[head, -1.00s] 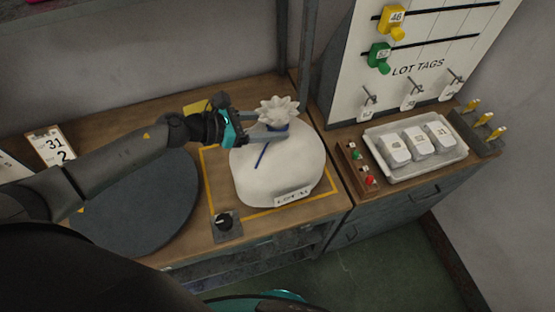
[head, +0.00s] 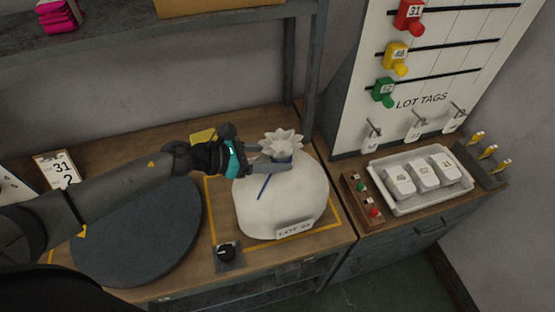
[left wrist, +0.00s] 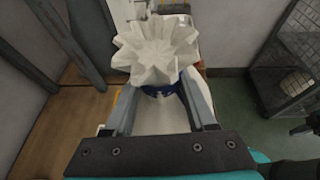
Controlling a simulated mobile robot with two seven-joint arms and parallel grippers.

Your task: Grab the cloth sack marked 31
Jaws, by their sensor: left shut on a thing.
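The white cloth sack (head: 283,200) stands upright on the wooden bench inside a yellow outlined square. Its label reads LOT and a number too small to read surely. Its gathered top is tied with a blue band, and a blue cord hangs down its side. My left gripper (head: 279,157) reaches in from the left and is shut on the sack's neck, just below the ruffled top. In the left wrist view the two fingers (left wrist: 160,108) lie on either side of the blue-banded neck, under the ruffle (left wrist: 155,50).
A dark round turntable (head: 140,240) lies left of the sack, with a knob (head: 227,253) in front. A card marked 31 and 2 (head: 57,170) stands at far left. To the right are a button box (head: 361,200), a tray (head: 412,205) of white blocks and the lot tags board (head: 425,100).

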